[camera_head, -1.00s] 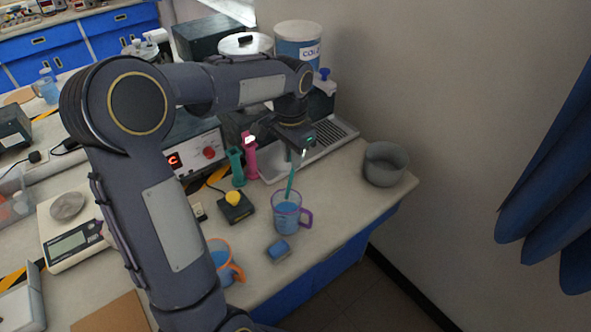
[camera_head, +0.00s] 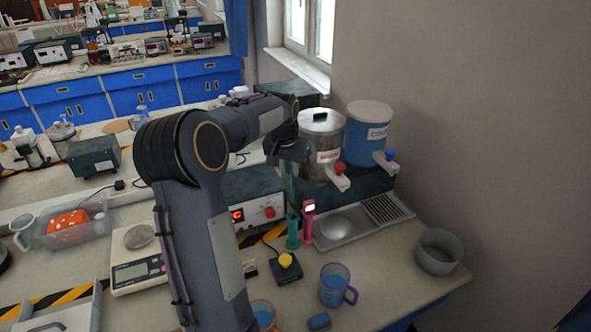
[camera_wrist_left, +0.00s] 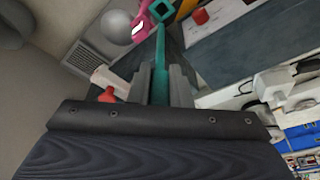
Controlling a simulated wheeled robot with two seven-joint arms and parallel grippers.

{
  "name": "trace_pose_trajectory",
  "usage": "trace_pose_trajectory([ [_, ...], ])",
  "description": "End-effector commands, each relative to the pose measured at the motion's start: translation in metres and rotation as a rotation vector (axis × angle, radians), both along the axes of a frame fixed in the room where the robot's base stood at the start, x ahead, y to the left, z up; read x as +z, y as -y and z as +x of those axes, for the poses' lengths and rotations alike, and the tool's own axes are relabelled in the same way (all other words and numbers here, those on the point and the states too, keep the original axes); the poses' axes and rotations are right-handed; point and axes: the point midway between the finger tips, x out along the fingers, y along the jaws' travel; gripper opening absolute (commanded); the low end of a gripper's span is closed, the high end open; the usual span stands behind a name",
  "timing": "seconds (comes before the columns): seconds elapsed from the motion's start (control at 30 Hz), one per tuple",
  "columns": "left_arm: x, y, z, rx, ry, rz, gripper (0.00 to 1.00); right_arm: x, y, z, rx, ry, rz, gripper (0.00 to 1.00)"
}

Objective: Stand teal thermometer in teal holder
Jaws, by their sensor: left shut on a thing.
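My left gripper (camera_head: 290,156) is shut on the teal thermometer (camera_head: 292,186), which hangs about upright below it. The gripper also shows in the left wrist view (camera_wrist_left: 160,84), with the thermometer (camera_wrist_left: 160,58) between its fingers. The teal holder (camera_head: 293,234) stands on the bench below. In the head view the thermometer's lower end is just above the holder's top; I cannot tell whether they touch. In the wrist view the holder's square opening (camera_wrist_left: 162,9) lies just past the thermometer's far end. My right gripper is not in view.
A pink holder (camera_head: 308,230) stands close right of the teal one. A box with a red display (camera_head: 255,212) is behind. A purple-handled mug (camera_head: 334,288), a yellow-button box (camera_head: 286,268) and a grey bowl (camera_head: 438,252) stand nearby. Two urns (camera_head: 368,135) rise behind right.

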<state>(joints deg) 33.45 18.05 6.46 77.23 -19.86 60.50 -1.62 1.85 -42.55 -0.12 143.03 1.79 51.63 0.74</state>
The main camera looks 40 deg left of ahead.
Motion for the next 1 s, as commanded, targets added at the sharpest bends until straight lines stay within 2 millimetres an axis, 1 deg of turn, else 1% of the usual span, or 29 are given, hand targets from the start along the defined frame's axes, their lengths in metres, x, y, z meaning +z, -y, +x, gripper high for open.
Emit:
trace_pose_trajectory([
  [0.03,-0.007,0.0,0.0,0.0,-0.001,0.0,0.0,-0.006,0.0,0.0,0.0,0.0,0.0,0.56],
  [0.1,-0.012,0.0,0.0,-0.001,-0.001,0.0,0.0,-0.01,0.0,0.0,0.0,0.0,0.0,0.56],
  [1.0,-0.074,0.001,0.0,-0.002,0.0,0.0,0.0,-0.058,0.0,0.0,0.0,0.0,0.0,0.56],
])
